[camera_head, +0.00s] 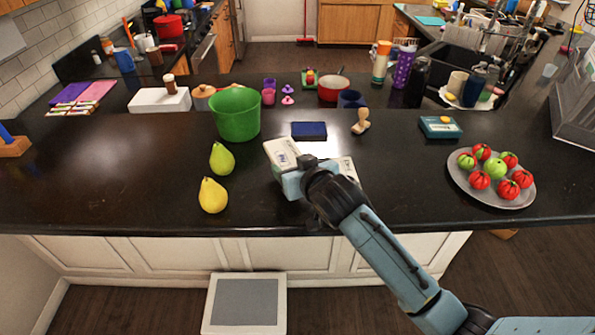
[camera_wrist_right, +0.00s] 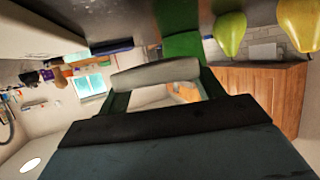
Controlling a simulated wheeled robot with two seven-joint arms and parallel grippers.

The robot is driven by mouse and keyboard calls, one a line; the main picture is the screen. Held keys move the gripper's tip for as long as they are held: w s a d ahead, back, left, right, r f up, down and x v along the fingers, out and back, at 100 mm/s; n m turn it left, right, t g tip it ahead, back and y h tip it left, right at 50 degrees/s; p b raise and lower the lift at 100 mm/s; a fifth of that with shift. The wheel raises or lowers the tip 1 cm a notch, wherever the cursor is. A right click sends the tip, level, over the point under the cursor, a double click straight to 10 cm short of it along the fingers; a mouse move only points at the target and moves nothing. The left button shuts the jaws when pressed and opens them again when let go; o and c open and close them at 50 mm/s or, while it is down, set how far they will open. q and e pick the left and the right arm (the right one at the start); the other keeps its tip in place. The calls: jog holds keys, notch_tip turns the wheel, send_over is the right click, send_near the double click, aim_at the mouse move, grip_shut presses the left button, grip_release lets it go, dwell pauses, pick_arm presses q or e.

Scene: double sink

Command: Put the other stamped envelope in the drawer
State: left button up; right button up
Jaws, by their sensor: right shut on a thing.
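My right gripper (camera_head: 292,170) is over the dark counter in the head view, shut on a pale, printed envelope (camera_head: 281,152). The envelope is tilted and part of it is hidden by the gripper. No open drawer can be made out. My left gripper is not in view.
A blue ink pad (camera_head: 309,130) and a wooden stamp (camera_head: 361,122) lie behind the gripper. A green bucket (camera_head: 235,114) and two pears (camera_head: 213,196) stand left. A plate (camera_head: 458,182) of tomatoes is at right. The counter's left front is clear.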

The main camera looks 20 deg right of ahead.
jog(key=shift+s+f, duration=0.1)
jog(key=shift+f, duration=0.9)
notch_tip(320, 180, down, 3)
jog(key=shift+f, duration=0.35)
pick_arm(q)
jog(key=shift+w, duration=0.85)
pick_arm(e)
jog(key=shift+f, duration=0.15)
jog(key=o, duration=0.9)
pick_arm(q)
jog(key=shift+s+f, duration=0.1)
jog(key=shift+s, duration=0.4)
pick_arm(e)
jog(key=shift+o, duration=0.2)
